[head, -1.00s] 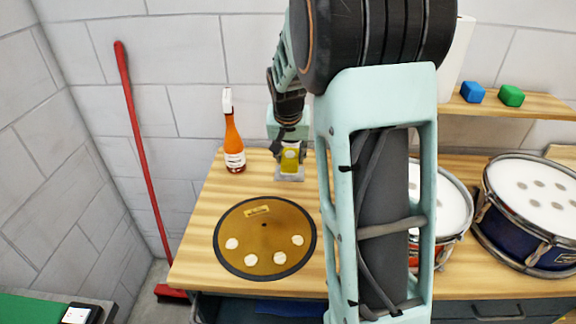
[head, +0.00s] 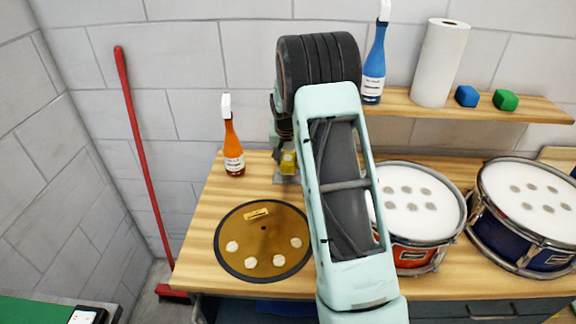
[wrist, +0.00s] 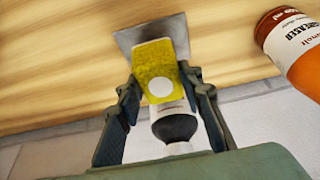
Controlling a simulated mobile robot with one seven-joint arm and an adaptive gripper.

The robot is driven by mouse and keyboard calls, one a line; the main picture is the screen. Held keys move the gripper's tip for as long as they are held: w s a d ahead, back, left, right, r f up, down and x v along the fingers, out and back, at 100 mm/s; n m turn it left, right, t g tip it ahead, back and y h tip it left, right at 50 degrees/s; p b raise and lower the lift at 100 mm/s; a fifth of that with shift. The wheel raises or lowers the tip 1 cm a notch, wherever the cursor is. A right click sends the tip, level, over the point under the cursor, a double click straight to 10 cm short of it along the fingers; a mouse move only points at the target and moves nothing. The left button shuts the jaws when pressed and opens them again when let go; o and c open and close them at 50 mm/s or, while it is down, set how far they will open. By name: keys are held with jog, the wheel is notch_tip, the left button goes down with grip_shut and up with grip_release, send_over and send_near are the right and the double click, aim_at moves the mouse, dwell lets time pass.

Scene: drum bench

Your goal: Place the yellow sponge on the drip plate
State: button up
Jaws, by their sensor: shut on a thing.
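The yellow sponge (head: 288,166), a block with a pale round spot, is between the fingers of my gripper (wrist: 162,92), which is shut on it. It also shows in the wrist view (wrist: 157,62). The drip plate (wrist: 130,38) is a grey square plate on the wooden bench, showing beyond the sponge in the wrist view. In the head view the plate (head: 279,180) shows just below the sponge, partly hidden by it and my arm. I cannot tell whether the sponge touches the plate.
An orange spray bottle (head: 233,150) stands left of the plate. A brown cymbal (head: 264,262) lies in front. A red drum (head: 413,252) and a blue drum (head: 527,230) stand to the right. A shelf (head: 545,108) holds a blue bottle (head: 374,70) and paper roll (head: 441,62).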

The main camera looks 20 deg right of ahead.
aim_at(288, 167)
jog(key=shift+f, duration=1.85)
jog(key=o, duration=0.9)
jog(key=shift+r, duration=0.1)
jog(key=shift+r, duration=0.1)
jog(key=shift+r, duration=0.2)
jog(key=b+v, duration=0.1)
jog(key=v, duration=1)
jog(key=shift+s+r, duration=0.25)
jog(key=shift+r, duration=0.05)
